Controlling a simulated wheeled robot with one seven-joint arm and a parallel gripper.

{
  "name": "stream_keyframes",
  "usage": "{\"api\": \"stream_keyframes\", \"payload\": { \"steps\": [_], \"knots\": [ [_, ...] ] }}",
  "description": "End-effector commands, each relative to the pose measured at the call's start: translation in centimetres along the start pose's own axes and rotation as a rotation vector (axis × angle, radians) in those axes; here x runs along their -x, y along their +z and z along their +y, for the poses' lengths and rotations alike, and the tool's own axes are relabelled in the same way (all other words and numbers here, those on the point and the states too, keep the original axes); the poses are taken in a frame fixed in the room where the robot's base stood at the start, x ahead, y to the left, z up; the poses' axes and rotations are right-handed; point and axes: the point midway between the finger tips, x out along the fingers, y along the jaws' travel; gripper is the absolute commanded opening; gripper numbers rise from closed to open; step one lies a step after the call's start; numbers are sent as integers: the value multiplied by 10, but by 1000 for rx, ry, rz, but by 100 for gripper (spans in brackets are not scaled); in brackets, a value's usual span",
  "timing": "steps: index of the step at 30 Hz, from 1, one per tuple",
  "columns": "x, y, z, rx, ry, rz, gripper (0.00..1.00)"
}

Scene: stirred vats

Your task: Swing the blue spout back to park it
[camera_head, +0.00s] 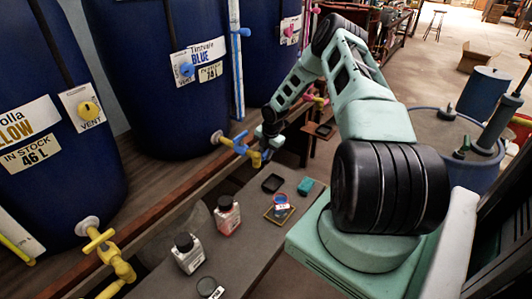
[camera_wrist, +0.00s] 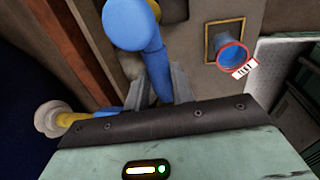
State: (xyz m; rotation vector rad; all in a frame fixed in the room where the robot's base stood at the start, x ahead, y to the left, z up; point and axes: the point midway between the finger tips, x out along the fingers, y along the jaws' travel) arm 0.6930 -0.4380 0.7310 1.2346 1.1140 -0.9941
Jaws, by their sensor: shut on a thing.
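The blue spout (camera_head: 238,145) is on the tap of the middle vat, which carries a blue label. In the wrist view the blue spout (camera_wrist: 148,45) runs down from a rounded blue end at the top to between my fingers. My gripper (camera_wrist: 160,88) is shut on it; the metal fingers lie on either side of the blue part. In the head view my gripper (camera_head: 268,142) is beside this tap, partly hidden by my arm. A pale flange and yellow pipe (camera_wrist: 72,118) show at the left of the wrist view.
A tagged cup (camera_head: 281,200) stands on a yellow-edged square on the low grey bench (camera_head: 240,240); it also shows in the wrist view (camera_wrist: 232,57). Two bottles (camera_head: 227,215) (camera_head: 188,254) stand left of it. A yellow tap (camera_head: 112,255) sticks out at lower left.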

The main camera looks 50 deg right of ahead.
Motion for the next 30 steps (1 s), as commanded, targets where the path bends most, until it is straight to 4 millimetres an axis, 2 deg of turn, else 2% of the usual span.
{"api": "stream_keyframes", "payload": {
  "steps": [1, 3, 11, 16, 20, 30],
  "knots": [
    [1, 0, 2, 4, 4, -2, 30],
    [1, 0, 2, 4, 4, -2, 45],
    [0, 0, 1, 2, 2, -1, 45],
    [12, 1, 2, 2, 3, -3, 45],
    [35, 1, 0, 1, 3, -4, 45],
    [116, 1, 1, 1, 4, -4, 45]
  ]
}}
